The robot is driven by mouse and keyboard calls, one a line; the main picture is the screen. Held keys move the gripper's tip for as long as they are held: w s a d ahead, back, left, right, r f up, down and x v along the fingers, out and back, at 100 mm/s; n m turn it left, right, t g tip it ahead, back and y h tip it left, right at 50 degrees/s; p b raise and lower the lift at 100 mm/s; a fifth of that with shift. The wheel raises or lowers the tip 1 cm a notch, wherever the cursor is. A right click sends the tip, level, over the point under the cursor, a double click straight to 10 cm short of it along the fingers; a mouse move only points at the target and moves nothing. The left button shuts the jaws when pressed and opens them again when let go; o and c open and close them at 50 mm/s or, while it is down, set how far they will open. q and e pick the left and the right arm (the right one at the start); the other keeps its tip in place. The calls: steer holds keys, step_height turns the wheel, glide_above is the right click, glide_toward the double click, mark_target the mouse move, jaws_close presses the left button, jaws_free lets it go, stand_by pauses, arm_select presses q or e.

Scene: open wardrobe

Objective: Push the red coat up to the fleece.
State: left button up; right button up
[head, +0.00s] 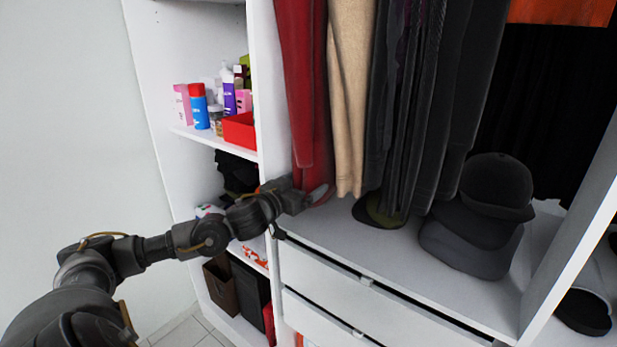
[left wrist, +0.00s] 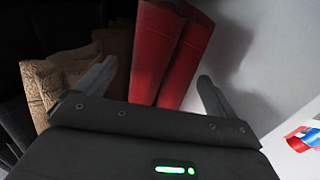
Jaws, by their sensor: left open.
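The red coat (head: 304,90) hangs at the left end of the wardrobe, beside the white upright panel. The beige garment (head: 350,90), which looks like the fleece, hangs just right of it, with little or no gap. My left gripper (head: 312,195) is at the coat's lower hem. In the left wrist view, the open fingers (left wrist: 155,76) have the red coat (left wrist: 165,50) between and beyond them; I cannot tell if they touch it. The left finger there overlaps the edge of the beige garment (left wrist: 60,82). My right gripper is not in view.
Dark garments (head: 420,100) hang to the right of the beige one. Dark caps (head: 480,215) sit on the white drawer top (head: 375,250). The white panel (head: 268,90) stands close left of the coat, with shelves of bottles and a red box (head: 240,131) beyond it.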

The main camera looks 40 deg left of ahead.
arm_select(q)
steer(key=shift+w, duration=1.45)
steer(key=c, duration=1.8)
steer(key=shift+d+p, duration=0.3)
steer(key=shift+d, duration=0.25)
steer(key=shift+d, duration=0.25)
steer(key=shift+d, duration=0.4)
steer(key=shift+d+f, duration=0.1)
steer(key=shift+d, duration=1.3)
